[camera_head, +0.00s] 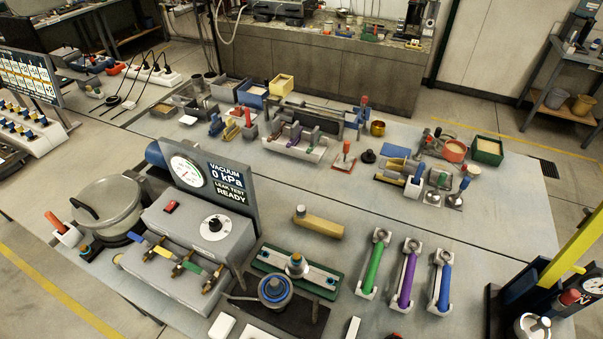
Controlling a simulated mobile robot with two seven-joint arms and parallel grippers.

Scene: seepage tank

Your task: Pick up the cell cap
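No part labelled as the cell cap shows, so I cannot tell for certain which piece it is. A round metal piece with a knob on top (297,265) sits on a long pale plate with a green edge (330,282), near the front middle of the table. Just in front of it, a dark round fitting with a blue ring (275,289) stands on a black mat (308,314). Neither of my grippers is in view, and nothing in the picture is being held.
A grey vacuum panel (188,250) with a gauge and sign stands at left, beside a lidded metal pot (107,208). Green (376,262), purple (407,272) and blue (443,281) handles lie in white holders at right. A yellow-columned device (575,245) stands at the right edge. Bare table lies behind the handles.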

